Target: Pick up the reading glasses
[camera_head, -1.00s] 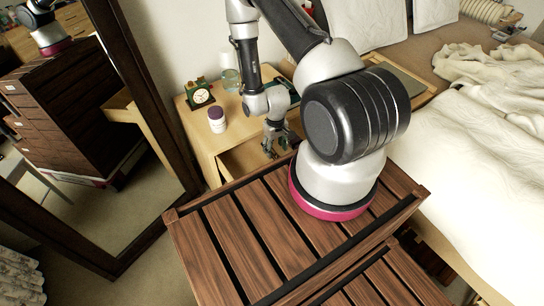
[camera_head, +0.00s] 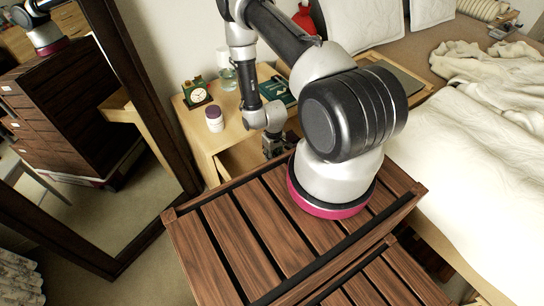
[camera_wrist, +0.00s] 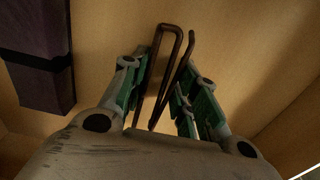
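The reading glasses (camera_wrist: 178,58) show in the wrist view as thin, dark brown bars on the pale wooden drawer bottom. They lie between the two green-padded fingers of my gripper (camera_wrist: 166,76). The fingers are apart, one on each side of the glasses; I cannot tell whether either pad touches them. In the head view my gripper (camera_head: 272,146) points down into the open drawer (camera_head: 238,158) of the bedside table. The glasses cannot be made out there, and the fingertips are partly hidden by the dresser's edge.
A dark purple object with a black band (camera_wrist: 38,52) lies left of my gripper in the drawer. The table holds a clock (camera_head: 198,95), a purple-lidded jar (camera_head: 214,119), a glass (camera_head: 228,79) and a green book (camera_head: 278,91). The slatted wooden dresser top (camera_head: 235,240) is close in front.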

